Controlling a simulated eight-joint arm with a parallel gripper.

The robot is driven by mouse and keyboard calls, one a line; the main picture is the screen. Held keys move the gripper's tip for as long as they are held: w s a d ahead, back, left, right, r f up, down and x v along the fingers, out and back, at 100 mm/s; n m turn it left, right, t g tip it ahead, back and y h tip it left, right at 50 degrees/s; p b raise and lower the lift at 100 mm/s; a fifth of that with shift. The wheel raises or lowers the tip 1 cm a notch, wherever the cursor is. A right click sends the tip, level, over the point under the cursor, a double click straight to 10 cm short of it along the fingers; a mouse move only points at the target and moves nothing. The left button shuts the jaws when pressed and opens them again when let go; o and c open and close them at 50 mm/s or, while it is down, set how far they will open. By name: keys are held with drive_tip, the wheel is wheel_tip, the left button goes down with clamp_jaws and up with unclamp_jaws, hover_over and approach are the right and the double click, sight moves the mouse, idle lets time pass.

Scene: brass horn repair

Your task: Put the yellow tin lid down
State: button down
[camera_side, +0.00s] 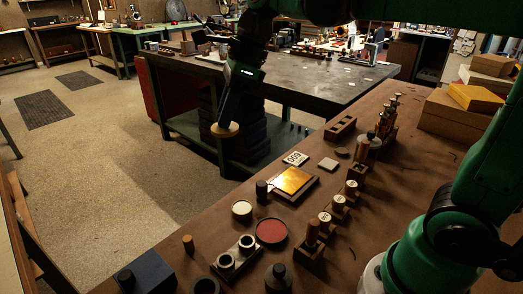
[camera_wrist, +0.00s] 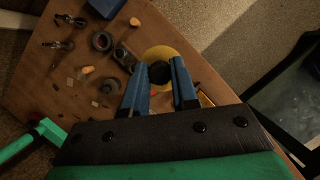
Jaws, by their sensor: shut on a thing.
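The yellow tin lid (camera_side: 225,131) hangs level at the tips of my gripper (camera_side: 227,118), in the air beyond the left edge of the brown workbench in the side view. In the wrist view the yellow lid (camera_wrist: 168,50) is a round disc with a dark round middle, just past the fingertips of my gripper (camera_wrist: 160,68). The fingers stand either side of the dark middle, which looks like a knob. The exact contact is hard to see.
The brown bench (camera_side: 150,262) holds a red round tin (camera_side: 271,231), a cream round tin (camera_side: 242,209), a gold sheet (camera_side: 293,180) on a board, a number plate (camera_side: 295,158) and a dark two-ring block (camera_side: 236,257). Several wooden-handled tools line the right. A dark-topped table (camera_side: 300,80) stands behind.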

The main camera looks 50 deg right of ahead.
drive_tip(key=a+f, duration=0.2)
drive_tip(key=a, duration=0.3)
hover_over(208, 233)
drive_tip(key=d, duration=0.1)
drive_tip(key=f, duration=1.4)
drive_tip(key=shift+s+f, duration=0.35)
drive_tip(key=shift+f, duration=2.25)
drive_tip(key=c, duration=0.7)
unclamp_jaws()
drive_tip(key=shift+f, duration=0.15)
